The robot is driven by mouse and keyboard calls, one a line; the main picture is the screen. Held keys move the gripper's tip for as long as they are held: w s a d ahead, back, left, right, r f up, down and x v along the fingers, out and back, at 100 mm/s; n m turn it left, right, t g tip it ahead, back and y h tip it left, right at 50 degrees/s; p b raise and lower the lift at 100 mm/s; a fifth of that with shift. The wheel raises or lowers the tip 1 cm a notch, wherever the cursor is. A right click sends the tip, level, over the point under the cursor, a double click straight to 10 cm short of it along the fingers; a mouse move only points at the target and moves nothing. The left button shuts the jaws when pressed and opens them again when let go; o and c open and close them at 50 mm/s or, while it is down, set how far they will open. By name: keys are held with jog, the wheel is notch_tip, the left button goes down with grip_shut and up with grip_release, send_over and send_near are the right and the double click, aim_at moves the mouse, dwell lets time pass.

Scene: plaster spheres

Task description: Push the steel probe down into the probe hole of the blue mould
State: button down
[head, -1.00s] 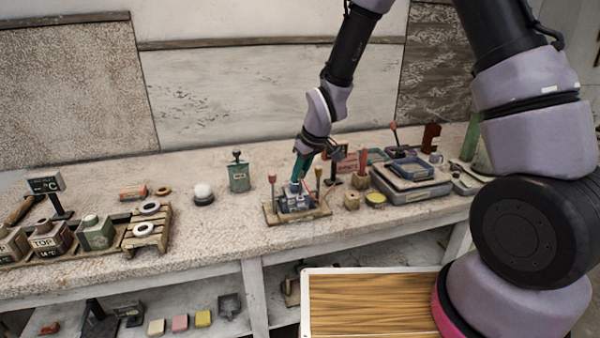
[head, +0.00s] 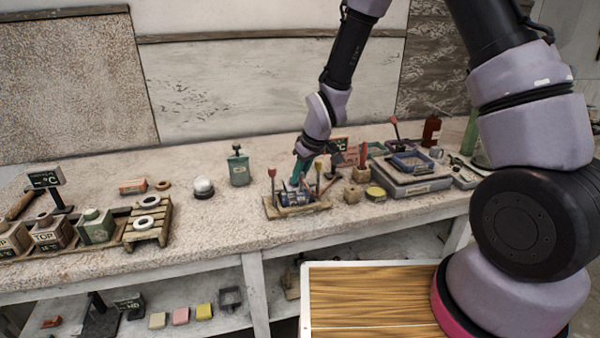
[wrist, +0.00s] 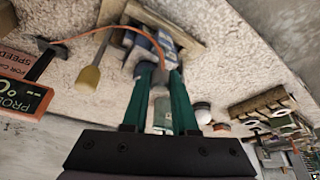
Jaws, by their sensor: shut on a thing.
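The blue mould (head: 290,197) sits in a wooden cradle (head: 312,209) on the bench; it also shows in the wrist view (wrist: 142,46), just beyond my fingertips. My gripper (head: 295,183) points down at the mould's top, its teal fingers tilted. In the wrist view my gripper (wrist: 160,80) is shut on the small greyish top of the steel probe (wrist: 160,76), from which an orange cable loops left. The probe's lower part and the probe hole are hidden, so I cannot tell how deep the probe sits.
Red-topped (head: 272,174) and yellow-topped (head: 318,168) posts stand close on either side of the mould. A green canister (head: 238,170) and white sphere (head: 203,187) stand to the left.

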jog(key=shift+f, duration=0.55)
jog(key=c, duration=0.6)
grip_release()
jog(key=shift+r, duration=0.15)
jog(key=shift+r, duration=1.9)
